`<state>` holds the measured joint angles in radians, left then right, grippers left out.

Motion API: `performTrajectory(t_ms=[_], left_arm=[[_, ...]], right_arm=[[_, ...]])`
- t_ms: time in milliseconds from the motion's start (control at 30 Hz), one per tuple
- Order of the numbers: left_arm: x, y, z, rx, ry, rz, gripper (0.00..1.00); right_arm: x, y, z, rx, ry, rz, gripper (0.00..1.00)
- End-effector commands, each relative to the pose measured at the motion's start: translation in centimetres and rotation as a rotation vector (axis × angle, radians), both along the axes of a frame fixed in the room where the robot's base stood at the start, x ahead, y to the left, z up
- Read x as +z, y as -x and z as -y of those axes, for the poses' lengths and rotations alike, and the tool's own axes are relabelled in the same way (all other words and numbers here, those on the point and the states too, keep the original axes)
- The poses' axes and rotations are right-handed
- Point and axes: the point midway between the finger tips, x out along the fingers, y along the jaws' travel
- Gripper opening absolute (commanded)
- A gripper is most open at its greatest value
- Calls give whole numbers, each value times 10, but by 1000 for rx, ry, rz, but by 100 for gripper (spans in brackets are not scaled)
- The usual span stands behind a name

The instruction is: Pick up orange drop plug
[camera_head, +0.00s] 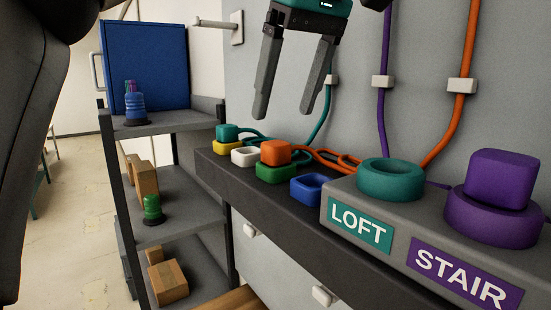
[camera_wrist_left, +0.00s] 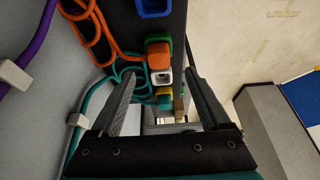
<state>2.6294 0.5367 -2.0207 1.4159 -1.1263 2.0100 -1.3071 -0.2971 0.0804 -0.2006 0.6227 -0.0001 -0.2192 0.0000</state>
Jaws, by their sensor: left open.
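The orange drop plug (camera_head: 275,152) is a rounded block seated on a green holder (camera_head: 277,174) on the dark shelf, with an orange cord trailing right. In the left wrist view the orange plug (camera_wrist_left: 159,61) shows between and just beyond my fingertips. My left gripper (camera_head: 282,113) is open and empty, pointing down, with its fingertips above the plug and apart from it. The same gripper (camera_wrist_left: 160,78) shows its two fingers spread in the left wrist view. My right gripper is not in view.
A teal plug (camera_head: 227,132) sits on a yellow holder (camera_head: 228,147). White (camera_head: 245,156) and blue (camera_head: 310,189) holders are empty. A grey box carries an empty teal ring (camera_head: 390,179) and a purple plug (camera_head: 502,179). Cords run up the wall. A cart (camera_head: 172,121) stands left.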

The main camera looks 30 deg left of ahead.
Motion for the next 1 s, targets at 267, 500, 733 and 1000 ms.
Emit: performTrajectory(t_ms=[267,500,733,1000], left_arm=[[-16,-2,-6,-2,1,-1,80],[-47,-7,-16,-1,2,-2,80],[-58,-9,-20,0,1,2,80],[-57,-9,-20,0,1,2,70]], right_arm=[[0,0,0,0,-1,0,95],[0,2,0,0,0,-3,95],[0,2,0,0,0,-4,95],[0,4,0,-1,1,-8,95]])
